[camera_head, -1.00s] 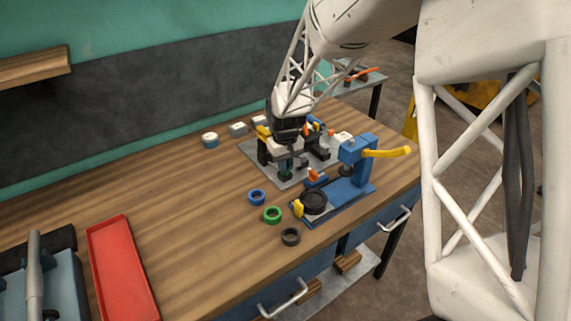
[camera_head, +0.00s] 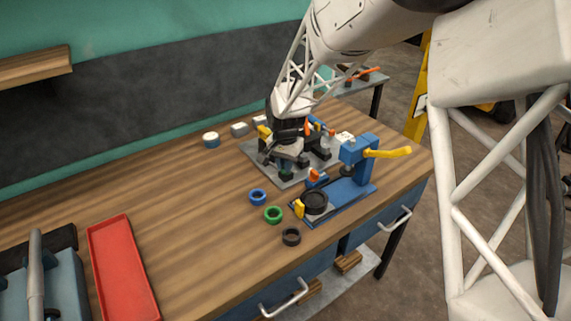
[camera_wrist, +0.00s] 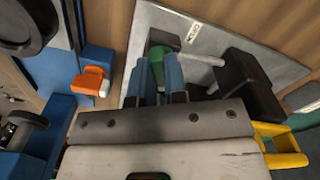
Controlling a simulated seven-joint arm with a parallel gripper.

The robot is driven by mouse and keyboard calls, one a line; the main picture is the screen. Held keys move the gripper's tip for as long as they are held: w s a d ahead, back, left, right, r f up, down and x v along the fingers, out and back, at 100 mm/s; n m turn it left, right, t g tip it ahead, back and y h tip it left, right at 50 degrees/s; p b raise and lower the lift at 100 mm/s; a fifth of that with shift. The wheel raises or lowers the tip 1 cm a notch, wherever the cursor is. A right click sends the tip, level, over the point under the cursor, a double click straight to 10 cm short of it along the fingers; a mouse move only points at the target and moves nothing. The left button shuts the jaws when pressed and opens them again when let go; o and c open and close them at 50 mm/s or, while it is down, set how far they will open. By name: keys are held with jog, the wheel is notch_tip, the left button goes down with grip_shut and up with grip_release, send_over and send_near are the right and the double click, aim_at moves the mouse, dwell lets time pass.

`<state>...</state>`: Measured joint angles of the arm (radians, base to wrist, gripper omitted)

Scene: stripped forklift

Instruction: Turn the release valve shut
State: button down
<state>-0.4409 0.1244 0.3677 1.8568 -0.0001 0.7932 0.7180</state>
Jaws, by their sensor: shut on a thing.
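A green part (camera_wrist: 157,62) stands on a grey base plate (camera_wrist: 203,42) in the wrist view. It looks like the release valve, though its handle is mostly hidden by my fingers. My gripper (camera_wrist: 160,78) points down with its two blue fingers on either side of the green part and is shut on it. In the head view my gripper (camera_head: 286,164) is low over the near left part of the grey plate (camera_head: 256,151). The contact is too small to make out there.
A blue press (camera_head: 356,160) with a yellow lever (camera_head: 388,153) stands close on the right. An orange-topped piece (camera_wrist: 91,82) and a black block (camera_wrist: 244,84) flank my gripper. Loose rings (camera_head: 273,214) lie in front. A red tray (camera_head: 123,266) is at left; the table's middle is clear.

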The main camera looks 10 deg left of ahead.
jog(key=m, duration=0.5)
dwell(0.4)
jog(key=c, duration=1.2)
grip_release()
jog(key=shift+o, duration=0.2)
jog(key=shift+r, duration=3.9)
